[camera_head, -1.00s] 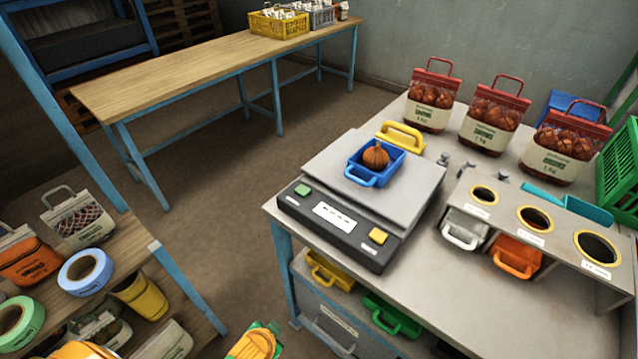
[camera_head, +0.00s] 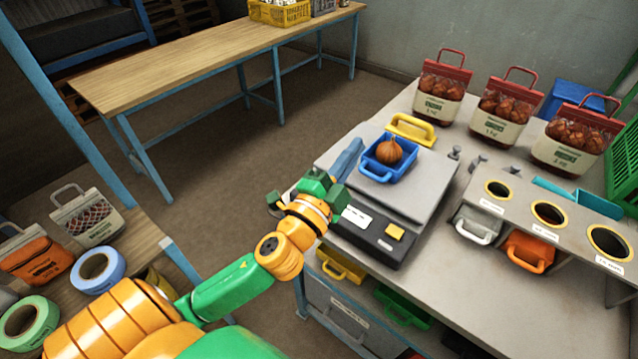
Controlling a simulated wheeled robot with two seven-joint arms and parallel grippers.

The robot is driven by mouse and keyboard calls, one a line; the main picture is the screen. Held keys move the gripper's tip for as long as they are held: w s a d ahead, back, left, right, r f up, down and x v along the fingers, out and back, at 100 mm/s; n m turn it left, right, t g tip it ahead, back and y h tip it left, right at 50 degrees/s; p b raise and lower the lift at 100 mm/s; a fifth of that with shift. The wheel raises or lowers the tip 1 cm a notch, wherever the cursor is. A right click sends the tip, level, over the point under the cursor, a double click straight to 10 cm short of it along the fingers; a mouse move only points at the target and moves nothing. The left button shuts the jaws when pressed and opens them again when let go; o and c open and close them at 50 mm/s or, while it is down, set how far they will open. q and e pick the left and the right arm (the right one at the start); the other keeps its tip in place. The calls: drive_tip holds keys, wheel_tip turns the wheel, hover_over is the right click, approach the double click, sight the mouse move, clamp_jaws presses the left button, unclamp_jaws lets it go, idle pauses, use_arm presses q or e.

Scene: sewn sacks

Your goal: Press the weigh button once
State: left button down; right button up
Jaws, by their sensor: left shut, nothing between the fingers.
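The scale (camera_head: 425,180) stands on the grey workbench with a dark front panel (camera_head: 365,240). A square yellow button (camera_head: 394,231) shows at the panel's right end, beside a white display (camera_head: 357,216). The panel's left end, where a green button showed earlier, is hidden behind my left gripper. A blue tray (camera_head: 377,172) with an onion (camera_head: 389,150) sits on the scale's plate. My left gripper (camera_head: 353,149) is shut and empty, over the scale's left front side. I cannot tell whether it touches the scale. My right gripper is not in view.
A yellow-handled item (camera_head: 411,129) lies behind the tray. Several filled onion bags (camera_head: 503,107) stand along the back. A stand with round holes (camera_head: 553,235) is at the right. A shelf with tape rolls (camera_head: 97,273) is at the lower left.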

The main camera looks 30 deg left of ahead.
use_arm(q)
drive_tip(key=d+r+m+t+h, duration=0.1)
drive_tip(key=d+r+m+h, duration=0.5)
drive_tip(key=m+h, duration=0.3)
drive_tip(key=s+d+f+m+g+h, duration=0.15)
drive_tip(key=d+m+g+h, duration=0.55)
drive_tip(key=m, duration=1)
drive_tip(key=w+a+f+m+g+y, duration=0.3)
drive_tip(key=a+f+m+g+y, duration=0.25)
drive_tip(key=a+f+y, duration=0.55)
drive_tip(key=a+r+y, duration=0.2)
drive_tip(key=a+y, duration=0.3)
drive_tip(key=a, duration=0.7)
drive_tip(key=shift+w+a+t, duration=0.35)
drive_tip(key=shift+w, duration=0.1)
